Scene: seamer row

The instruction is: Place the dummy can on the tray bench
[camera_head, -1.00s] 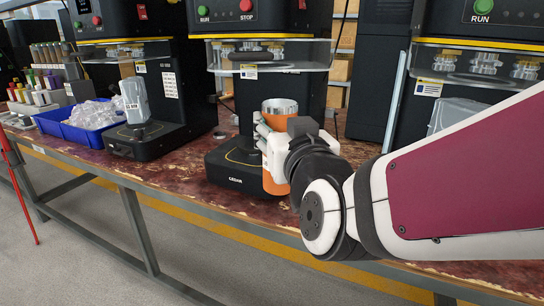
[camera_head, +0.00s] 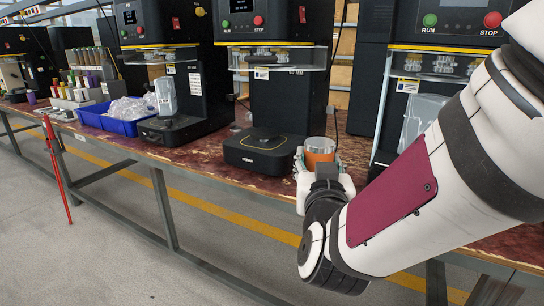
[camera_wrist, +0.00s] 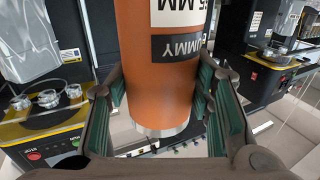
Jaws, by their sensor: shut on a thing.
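The dummy can (camera_head: 320,150) is an orange cylinder with a metal rim. In the wrist view the dummy can (camera_wrist: 158,85) fills the middle and carries a white label and a black label reading "UMMY". My gripper (camera_head: 312,172) is shut on the can, with green-lined fingers on both sides of it in the wrist view (camera_wrist: 160,100). The can is held at the front edge of the bench, to the right of the middle seamer's base; whether it touches the bench is hidden. I cannot tell which surface is the tray bench.
The middle seamer (camera_head: 262,150) stands left of the can with an empty base plate. Another seamer (camera_head: 425,65) stands right, behind my arm. A blue bin (camera_head: 118,124) of clear parts is at left. A red pole (camera_head: 58,170) stands in front of the bench (camera_head: 205,168).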

